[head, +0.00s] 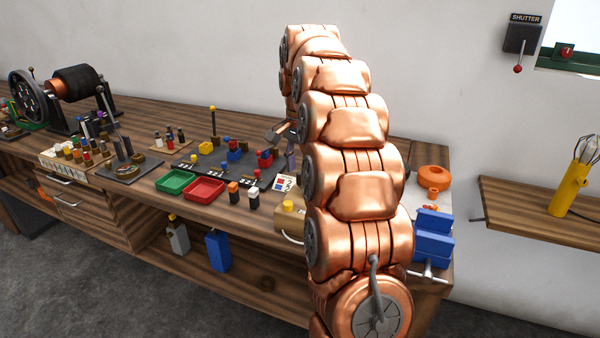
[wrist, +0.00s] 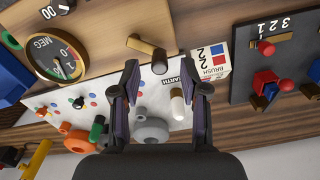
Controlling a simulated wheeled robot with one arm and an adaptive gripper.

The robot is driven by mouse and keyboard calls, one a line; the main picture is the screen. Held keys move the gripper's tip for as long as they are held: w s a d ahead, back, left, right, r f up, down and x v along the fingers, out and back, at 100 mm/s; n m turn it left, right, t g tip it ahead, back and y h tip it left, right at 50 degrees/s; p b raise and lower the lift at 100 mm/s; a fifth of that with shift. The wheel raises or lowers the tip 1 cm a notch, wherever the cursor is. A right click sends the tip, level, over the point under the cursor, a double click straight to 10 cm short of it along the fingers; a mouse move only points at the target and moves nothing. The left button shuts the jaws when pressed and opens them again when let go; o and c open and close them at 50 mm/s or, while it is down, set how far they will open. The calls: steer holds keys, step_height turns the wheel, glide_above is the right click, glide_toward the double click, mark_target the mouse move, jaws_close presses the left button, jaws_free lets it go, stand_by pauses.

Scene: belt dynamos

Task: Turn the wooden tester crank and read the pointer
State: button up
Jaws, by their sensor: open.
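In the wrist view the wooden tester crank (wrist: 158,62) sticks out from a tan box (wrist: 105,25), with its brown end just ahead of and between my fingertips. The round black dial (wrist: 57,58) marked MEG is on the same box to the left. Its pointer is too small to read with certainty. My gripper (wrist: 166,82) is open, with one finger on each side of the space below the crank; I see no contact with it.
A brush box (wrist: 212,62) and a dark switch panel (wrist: 275,65) lie to the right. Red and green trays (head: 204,190) stand on the bench (head: 140,110).

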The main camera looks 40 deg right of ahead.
steer(key=shift+r, duration=2.45)
